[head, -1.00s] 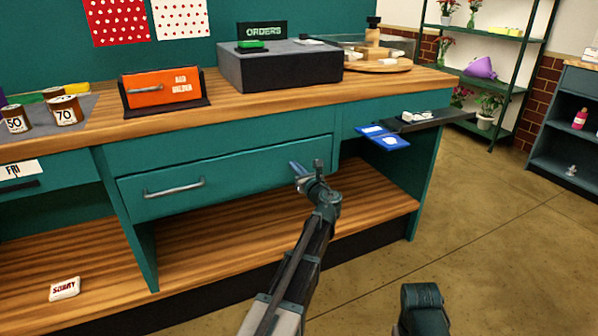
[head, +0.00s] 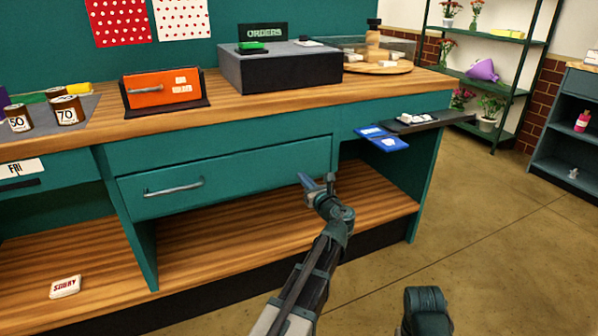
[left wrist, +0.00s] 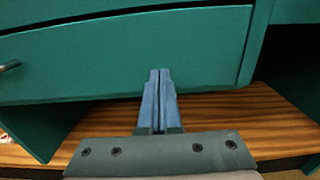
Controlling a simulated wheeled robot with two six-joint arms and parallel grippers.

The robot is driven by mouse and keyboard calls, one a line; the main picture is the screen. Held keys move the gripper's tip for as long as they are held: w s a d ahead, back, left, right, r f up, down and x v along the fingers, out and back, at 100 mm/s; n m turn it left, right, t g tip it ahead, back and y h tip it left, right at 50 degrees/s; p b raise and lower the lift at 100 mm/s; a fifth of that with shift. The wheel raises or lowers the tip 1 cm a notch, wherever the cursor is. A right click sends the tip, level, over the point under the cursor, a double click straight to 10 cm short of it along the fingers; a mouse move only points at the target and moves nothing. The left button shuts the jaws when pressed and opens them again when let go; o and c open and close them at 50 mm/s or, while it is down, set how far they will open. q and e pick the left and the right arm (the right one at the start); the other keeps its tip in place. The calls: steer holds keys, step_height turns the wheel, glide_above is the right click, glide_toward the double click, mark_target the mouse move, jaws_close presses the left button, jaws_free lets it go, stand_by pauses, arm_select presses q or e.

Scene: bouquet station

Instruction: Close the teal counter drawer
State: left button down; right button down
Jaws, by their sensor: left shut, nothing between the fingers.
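The teal counter drawer (head: 235,180) with a silver bar handle (head: 173,187) sits under the wooden countertop. Its front looks about flush with the counter frame, with a thin dark line along its top edge; any small gap is hard to judge. My left gripper (head: 318,184) is shut and empty, in front of the drawer's lower right corner. In the left wrist view the shut blue fingers (left wrist: 158,78) point at the drawer front (left wrist: 130,55), near its right end; whether they touch it is unclear. The handle's end (left wrist: 8,66) shows at the left edge.
An open wooden shelf (head: 250,225) lies below the drawer. A dark ledge (head: 440,120) with blue cards (head: 383,138) sticks out at the right. An orange box (head: 161,91) and a grey block (head: 280,68) stand on the counter. The floor to the right is clear.

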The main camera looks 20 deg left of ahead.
arm_select(q)
steer(key=v, duration=0.6)
steer(key=shift+s+d, duration=0.25)
